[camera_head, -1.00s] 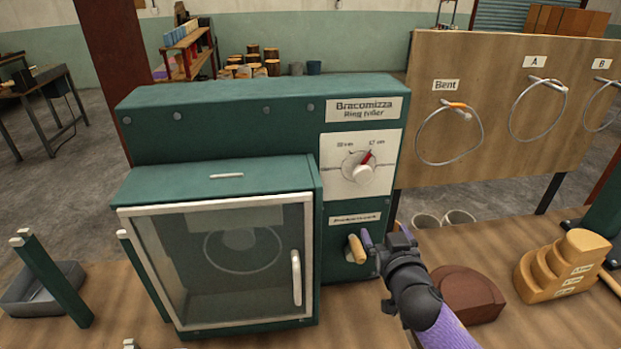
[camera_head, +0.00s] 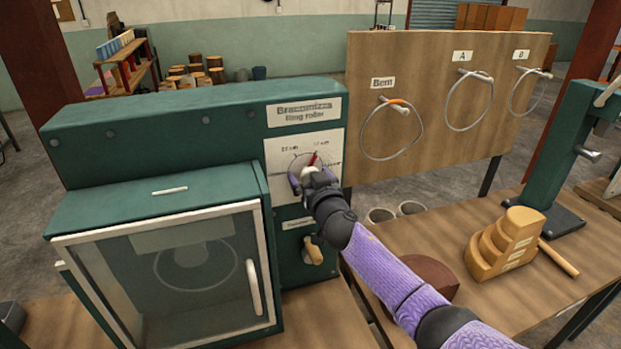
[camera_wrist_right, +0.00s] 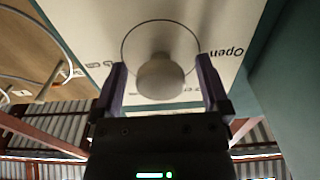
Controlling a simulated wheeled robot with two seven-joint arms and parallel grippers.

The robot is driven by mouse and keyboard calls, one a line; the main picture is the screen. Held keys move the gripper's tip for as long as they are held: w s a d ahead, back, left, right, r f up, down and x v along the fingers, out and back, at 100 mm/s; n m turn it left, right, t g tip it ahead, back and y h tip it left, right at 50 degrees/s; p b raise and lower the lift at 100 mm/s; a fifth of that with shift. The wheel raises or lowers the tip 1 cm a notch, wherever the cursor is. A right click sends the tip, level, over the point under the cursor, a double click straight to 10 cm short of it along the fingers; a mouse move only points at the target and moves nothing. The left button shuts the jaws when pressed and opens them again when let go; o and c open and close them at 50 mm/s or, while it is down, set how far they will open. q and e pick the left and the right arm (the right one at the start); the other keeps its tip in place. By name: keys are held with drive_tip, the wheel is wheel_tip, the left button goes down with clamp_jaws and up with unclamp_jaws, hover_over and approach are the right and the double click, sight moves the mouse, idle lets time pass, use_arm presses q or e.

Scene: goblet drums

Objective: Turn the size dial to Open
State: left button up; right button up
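The size dial (camera_head: 305,159) is on a white plate at the upper right of the green ring roller (camera_head: 190,105). Its red pointer tilts up, slightly right. My right gripper (camera_head: 307,178) is in front of the dial and hides part of it. In the right wrist view, the dial's round grey knob (camera_wrist_right: 160,77) sits between the two spread fingers of my right gripper (camera_wrist_right: 161,82), with gaps showing on both sides. The "Open" mark (camera_wrist_right: 227,55) lies beyond the right finger there. My left gripper is not in view.
Below the dial is a wooden-handled lever (camera_head: 314,250). The roller's glazed door (camera_head: 175,275) has a white handle. A pegboard (camera_head: 440,100) with wire hoops stands behind right. A stepped wooden block (camera_head: 503,243) and a brown block (camera_head: 428,278) lie on the bench.

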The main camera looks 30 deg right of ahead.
drive_tip(key=c, duration=1.3)
drive_tip(key=shift+o, duration=0.2)
drive_tip(key=shift+n, duration=0.3)
drive_tip(key=n, duration=0.5)
drive_tip(key=shift+n, duration=0.3)
drive_tip(key=n, duration=0.6)
drive_tip(key=n+p, duration=0.1)
drive_tip(key=n, duration=0.4)
drive_tip(key=shift+n, duration=0.4)
drive_tip(key=n, duration=0.2)
drive_tip(key=shift+n, duration=2.2)
